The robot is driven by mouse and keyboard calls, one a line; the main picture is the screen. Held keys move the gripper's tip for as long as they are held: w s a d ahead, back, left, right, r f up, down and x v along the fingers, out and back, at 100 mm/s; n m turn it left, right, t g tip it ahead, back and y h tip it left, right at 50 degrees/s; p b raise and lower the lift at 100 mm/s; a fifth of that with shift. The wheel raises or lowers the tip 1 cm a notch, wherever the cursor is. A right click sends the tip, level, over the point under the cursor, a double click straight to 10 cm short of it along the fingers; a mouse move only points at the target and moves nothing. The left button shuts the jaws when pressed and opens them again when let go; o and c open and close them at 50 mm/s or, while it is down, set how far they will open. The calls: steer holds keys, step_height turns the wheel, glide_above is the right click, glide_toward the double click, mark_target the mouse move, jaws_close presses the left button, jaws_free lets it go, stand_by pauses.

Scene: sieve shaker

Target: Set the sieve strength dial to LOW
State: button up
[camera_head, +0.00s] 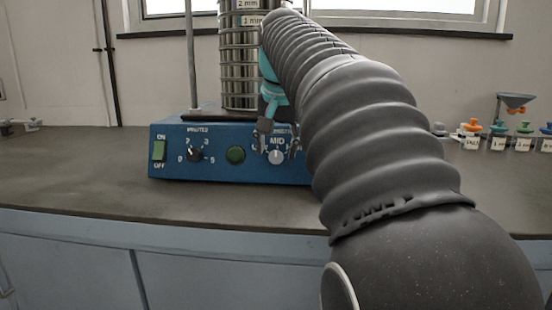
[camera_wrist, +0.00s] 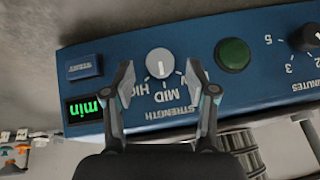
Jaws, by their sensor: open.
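The blue sieve shaker base (camera_head: 215,173) stands on the bench, and its panel shows upside down in the wrist view (camera_wrist: 285,85). The grey round strength dial (camera_head: 276,158) is on the right part of the panel; it also shows in the wrist view (camera_wrist: 160,62). Its pointer mark faces MID. HIGH is left of MID in the wrist view, and the LOW label is mostly hidden behind the right finger. My gripper (camera_wrist: 159,78) is open, with one finger on each side of the dial. It also shows at the dial in the head view (camera_head: 278,146).
A green round button (camera_wrist: 233,55) and the minutes dial (camera_head: 194,154) sit beside the strength dial. A blue start button (camera_wrist: 84,65) and a lit display (camera_wrist: 83,109) are on the other side. The sieve stack (camera_head: 239,70) rises above the base. Small coloured-lidded containers (camera_head: 497,131) stand far right.

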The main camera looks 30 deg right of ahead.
mark_target(276, 158)
steer(key=shift+x, duration=1.05)
jaws_close()
